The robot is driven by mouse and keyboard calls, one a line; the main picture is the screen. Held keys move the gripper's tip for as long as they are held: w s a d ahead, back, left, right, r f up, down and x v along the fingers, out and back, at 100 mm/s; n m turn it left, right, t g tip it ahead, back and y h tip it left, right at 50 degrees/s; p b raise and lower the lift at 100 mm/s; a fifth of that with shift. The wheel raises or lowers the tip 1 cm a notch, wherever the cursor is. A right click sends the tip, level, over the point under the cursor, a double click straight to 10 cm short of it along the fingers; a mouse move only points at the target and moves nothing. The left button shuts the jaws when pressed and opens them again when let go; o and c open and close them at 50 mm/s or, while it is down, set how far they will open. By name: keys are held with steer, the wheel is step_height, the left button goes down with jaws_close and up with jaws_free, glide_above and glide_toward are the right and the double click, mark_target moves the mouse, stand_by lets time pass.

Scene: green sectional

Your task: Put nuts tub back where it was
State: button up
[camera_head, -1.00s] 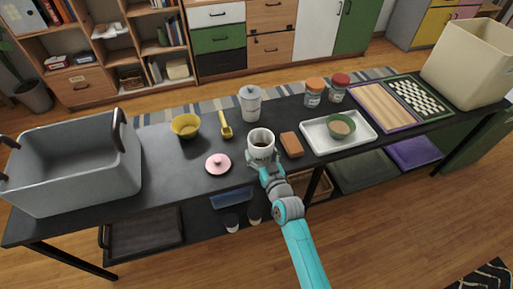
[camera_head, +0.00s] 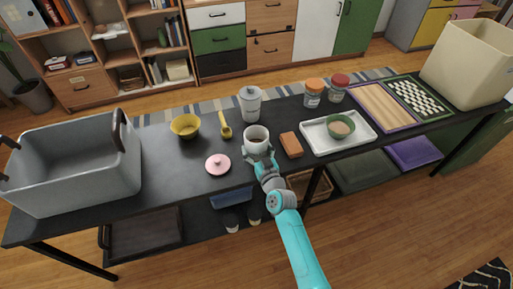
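A white open tub (camera_head: 256,147) with a dark inside stands upright near the table's front edge, at the middle of the head view. I take it as the nuts tub, though its label is not readable now. My gripper (camera_head: 261,160) is at its near side, with the fingers around its lower part, and looks shut on it. The fingertips are partly hidden by the tub. I cannot tell whether its bottom touches the table. A pink lid with a knob (camera_head: 218,163) lies on the table to its left.
A brown block (camera_head: 291,145) is close on the right, beside a white tray (camera_head: 355,142) with a green bowl (camera_head: 340,126). A white lidded canister (camera_head: 250,104) and yellow scoop (camera_head: 225,125) stand behind. Bare black table lies left, between the pink lid and grey bin (camera_head: 75,165).

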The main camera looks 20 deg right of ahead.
steer(key=shift+f, duration=0.15)
steer(key=o, duration=1.4)
steer(key=shift+w, duration=0.1)
steer(key=shift+c, duration=0.2)
steer(key=s, duration=1.1)
steer(key=shift+f, duration=0.35)
